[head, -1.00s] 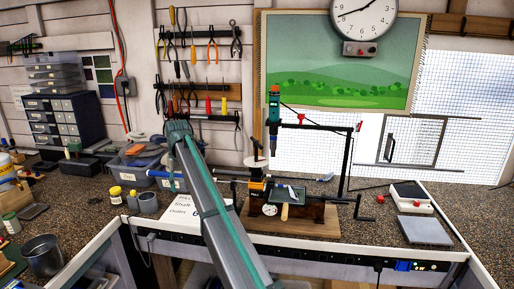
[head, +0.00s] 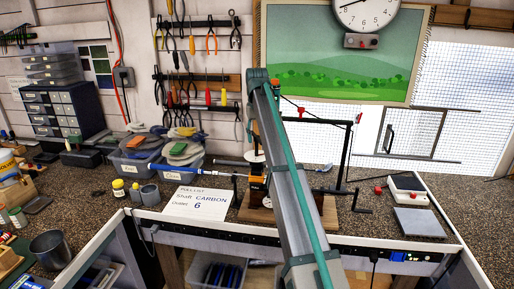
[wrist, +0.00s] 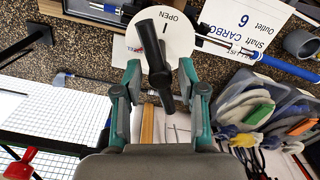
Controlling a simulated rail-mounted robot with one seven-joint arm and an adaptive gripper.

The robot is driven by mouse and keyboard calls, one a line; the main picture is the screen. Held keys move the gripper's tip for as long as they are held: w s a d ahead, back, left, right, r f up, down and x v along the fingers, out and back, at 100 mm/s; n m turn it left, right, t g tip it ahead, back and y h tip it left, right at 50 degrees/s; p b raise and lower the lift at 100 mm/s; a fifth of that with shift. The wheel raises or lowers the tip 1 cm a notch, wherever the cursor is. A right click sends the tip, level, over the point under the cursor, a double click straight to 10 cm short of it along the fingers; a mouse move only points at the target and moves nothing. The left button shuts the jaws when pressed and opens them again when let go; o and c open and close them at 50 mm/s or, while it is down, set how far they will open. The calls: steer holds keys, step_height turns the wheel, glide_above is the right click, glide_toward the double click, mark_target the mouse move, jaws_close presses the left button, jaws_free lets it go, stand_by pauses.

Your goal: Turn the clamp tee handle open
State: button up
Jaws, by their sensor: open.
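In the wrist view the black clamp tee handle (wrist: 154,56) sits over a white disc (wrist: 138,34) marked OPEN with a line. My gripper (wrist: 159,68) is open, with one teal-and-grey finger on each side of the handle. The handle's lower end lies between the fingers, and I see no clear contact. In the head view the clamp (head: 257,184) shows orange and black beside my arm, on a wooden base (head: 328,212). My arm hides much of the clamp, and the gripper itself does not show there.
A club shaft (head: 228,163) with blue and white parts runs left from the clamp. A paper (head: 197,203) reads shaft CARBON, outlet 6. A black frame (head: 346,150) rises at right, and a red handle (wrist: 20,163) shows in the wrist view.

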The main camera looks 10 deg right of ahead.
mark_target(257, 156)
steer(key=shift+f+p, duration=0.7)
steer(key=shift+f, duration=1.85)
steer(key=shift+c, duration=0.2)
jaws_close()
